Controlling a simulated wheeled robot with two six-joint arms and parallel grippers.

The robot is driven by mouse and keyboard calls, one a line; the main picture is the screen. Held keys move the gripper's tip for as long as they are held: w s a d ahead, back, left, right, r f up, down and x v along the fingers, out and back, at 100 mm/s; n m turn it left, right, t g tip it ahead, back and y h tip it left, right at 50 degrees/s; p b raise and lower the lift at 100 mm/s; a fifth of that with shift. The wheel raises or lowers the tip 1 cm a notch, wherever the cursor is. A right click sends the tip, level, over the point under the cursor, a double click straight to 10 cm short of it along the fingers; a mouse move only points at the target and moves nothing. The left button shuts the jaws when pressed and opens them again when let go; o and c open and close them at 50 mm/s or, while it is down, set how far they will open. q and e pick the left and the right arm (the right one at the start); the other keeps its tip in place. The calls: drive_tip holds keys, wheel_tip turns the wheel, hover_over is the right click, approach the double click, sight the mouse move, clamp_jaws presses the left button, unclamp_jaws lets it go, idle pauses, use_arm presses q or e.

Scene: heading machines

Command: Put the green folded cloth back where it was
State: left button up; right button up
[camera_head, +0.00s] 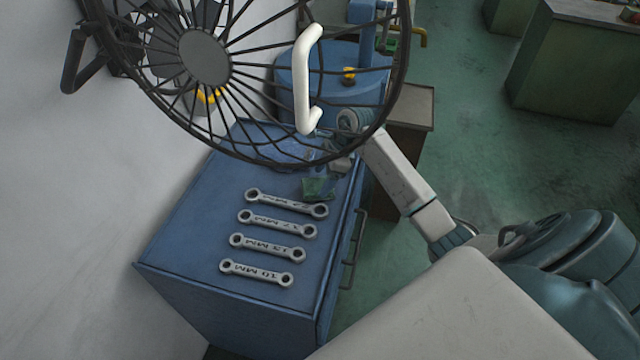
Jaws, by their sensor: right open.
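The green folded cloth (318,188) lies on the top of the blue cabinet (190,235), near its right edge and just beyond the row of wrenches. My right arm comes in from the right over the cabinet. My right gripper (330,160) is at the cloth's far side, small and partly behind the black wire fan guard. It is open. I cannot tell whether its fingers touch the cloth. My left gripper is not in view.
Several grey wrenches (265,245) lie in a row on the cabinet. The round fan guard (205,55) and a white curved handle (303,80) block part of the view. A blue machine (300,85) stands behind. Green floor (460,150) is open at right.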

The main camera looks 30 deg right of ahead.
drive_tip(key=b+v, duration=0.3)
drive_tip(key=v, duration=0.6)
drive_tip(key=shift+r, duration=0.2)
drive_tip(key=shift+d, duration=0.1)
idle(0.7)
